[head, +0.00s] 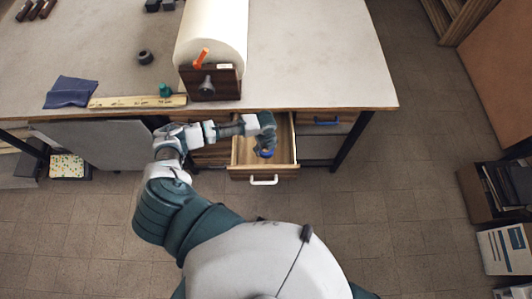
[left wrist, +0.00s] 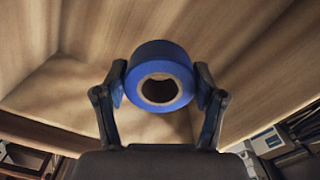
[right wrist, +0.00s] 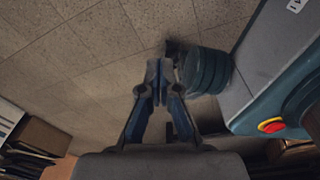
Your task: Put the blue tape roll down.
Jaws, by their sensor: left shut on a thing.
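The blue tape roll (left wrist: 160,60) is held between the two fingers of my left gripper (left wrist: 161,82), with its open core facing the camera. In the head view my left gripper (head: 266,146) reaches down over the open wooden drawer (head: 243,152), and a bit of the blue roll (head: 266,154) shows below it. Pale wooden drawer walls (left wrist: 60,90) surround the roll in the left wrist view. Whether the roll touches the drawer floor I cannot tell. My right gripper (right wrist: 159,82) is shut and empty, over the tiled floor.
The drawer's white handle (head: 264,180) faces me. Above it, the table (head: 320,60) carries a large paper roll (head: 212,35), a yellow ruler (head: 135,102), a blue cloth (head: 70,92) and a dark ring (head: 145,57).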

